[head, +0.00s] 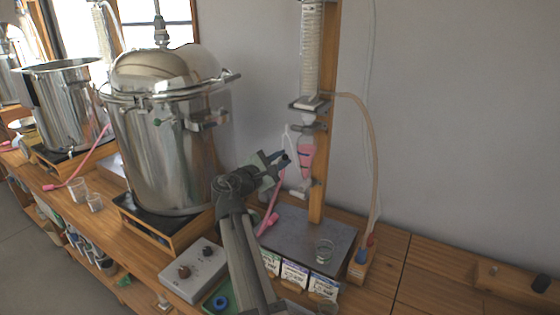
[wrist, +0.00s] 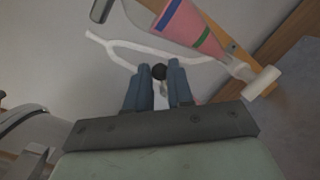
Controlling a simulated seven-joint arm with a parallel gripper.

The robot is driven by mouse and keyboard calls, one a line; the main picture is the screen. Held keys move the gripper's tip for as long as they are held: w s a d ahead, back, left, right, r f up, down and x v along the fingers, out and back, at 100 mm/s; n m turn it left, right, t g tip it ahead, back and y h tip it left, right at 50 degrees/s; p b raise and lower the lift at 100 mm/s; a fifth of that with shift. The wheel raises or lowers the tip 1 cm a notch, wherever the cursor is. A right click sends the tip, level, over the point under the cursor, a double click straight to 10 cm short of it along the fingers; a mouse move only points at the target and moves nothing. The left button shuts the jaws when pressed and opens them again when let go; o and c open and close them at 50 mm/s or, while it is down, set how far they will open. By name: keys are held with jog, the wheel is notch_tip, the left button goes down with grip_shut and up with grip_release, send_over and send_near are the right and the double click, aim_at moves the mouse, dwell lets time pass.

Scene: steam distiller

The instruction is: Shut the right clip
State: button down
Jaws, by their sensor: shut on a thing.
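My gripper (head: 275,158) is to the right of the large steel still pot (head: 165,150), in front of the pink-marked glass separator. In the wrist view my gripper (wrist: 160,82) has its two blue fingers close together around a small dark round knob (wrist: 159,71). What the knob belongs to is mostly hidden by the fingers, so I cannot tell whether it is part of a clip. A clamp-like fitting with a dark end (head: 232,76) sticks out at the right of the pot's lid rim. A metal bracket (head: 210,120) sits lower on the pot's right side.
The separator with pink contents (head: 306,158) hangs on a wooden post (head: 322,150), close to my gripper; it also shows in the wrist view (wrist: 190,25). A white branched tube (wrist: 125,45) passes behind the fingers. A glass beaker (head: 324,252) stands on the grey board.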

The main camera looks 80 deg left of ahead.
jog(key=shift+w+d+f+m, duration=0.1)
jog(key=shift+f+m, duration=0.05)
jog(key=shift+m, duration=0.4)
jog(key=shift+w+d+f+m, duration=0.1)
jog(key=shift+m, duration=0.45)
jog(key=c, duration=1)
grip_release()
jog(key=shift+s, duration=0.1)
jog(key=v, duration=1.3)
jog(key=shift+s+d+r, duration=0.25)
jog(key=shift+d, duration=0.05)
